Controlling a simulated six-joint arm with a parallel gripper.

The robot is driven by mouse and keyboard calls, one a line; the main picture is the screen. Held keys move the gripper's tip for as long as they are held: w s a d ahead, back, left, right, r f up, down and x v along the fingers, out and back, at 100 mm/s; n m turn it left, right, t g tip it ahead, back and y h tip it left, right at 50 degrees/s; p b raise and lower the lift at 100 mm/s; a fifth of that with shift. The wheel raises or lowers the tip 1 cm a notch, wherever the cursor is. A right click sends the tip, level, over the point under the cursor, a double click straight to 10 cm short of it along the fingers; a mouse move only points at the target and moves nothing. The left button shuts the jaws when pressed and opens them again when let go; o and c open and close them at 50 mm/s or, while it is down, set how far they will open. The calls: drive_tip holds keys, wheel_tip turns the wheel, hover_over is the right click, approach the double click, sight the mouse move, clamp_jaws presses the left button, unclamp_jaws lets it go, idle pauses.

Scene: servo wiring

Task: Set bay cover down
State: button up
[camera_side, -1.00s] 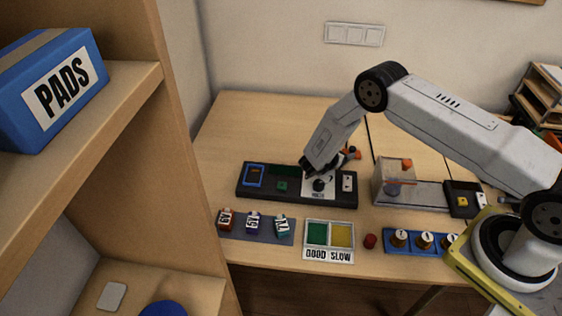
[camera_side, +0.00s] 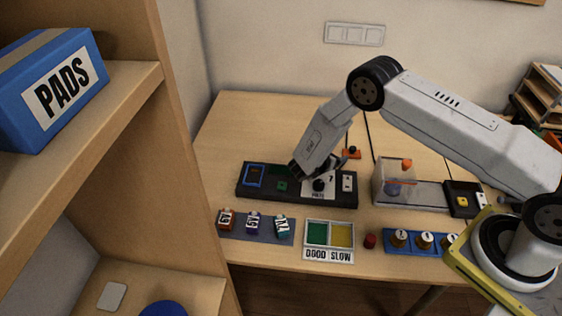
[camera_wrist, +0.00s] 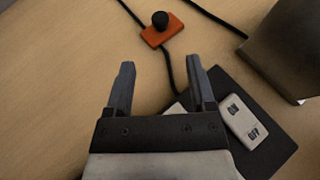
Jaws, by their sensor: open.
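An orange plate with a black knob, which looks like the bay cover (camera_side: 352,154), lies on the table behind the long dark panel (camera_side: 333,201). The cover also shows in the wrist view (camera_wrist: 160,37), ahead of the fingers and apart from them. My gripper (camera_wrist: 160,64) is open, with nothing between its fingers. In the side view my gripper (camera_side: 302,173) hangs over the back of the dark panel, left of the cover. The panel carries a white switch plate (camera_side: 347,182) and a white dial label (camera_side: 321,192). My gripper's fingertips are hard to make out in the side view.
A clear box (camera_side: 394,176) with an orange knob stands right of the panel. Dark cables run over the table near the cover. In front are a grey tray (camera_side: 262,233) of small blocks, a green and yellow sorting tray (camera_side: 329,256) and a blue rack (camera_side: 420,250). The back left table is clear.

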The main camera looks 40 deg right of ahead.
drive_tip(key=w+a+r+n+t+y, duration=0.25)
drive_tip(key=a+r+n+y, duration=0.2)
drive_tip(key=r+n, duration=0.6)
drive_tip(key=w+a+r+n+t+y, duration=0.1)
drive_tip(key=a+r+n+t+y, duration=0.3)
drive_tip(key=n, duration=1.2)
drive_tip(key=s+r+n+g+y, duration=0.2)
drive_tip(key=s+r+n+g, duration=0.1)
drive_tip(key=s+n, duration=0.9)
drive_tip(key=s+a+r+n+g+y, duration=0.1)
drive_tip(key=s+r+n+g+y, duration=0.1)
drive_tip(key=s+n, duration=0.9)
drive_tip(key=r+n+g, duration=0.1)
drive_tip(key=r+n, duration=0.1)
drive_tip(key=shift+s+a+n+y, duration=0.25)
drive_tip(key=shift+s+n+y, duration=0.1)
drive_tip(key=shift+s, duration=0.05)
drive_tip(key=shift+o, duration=0.5)
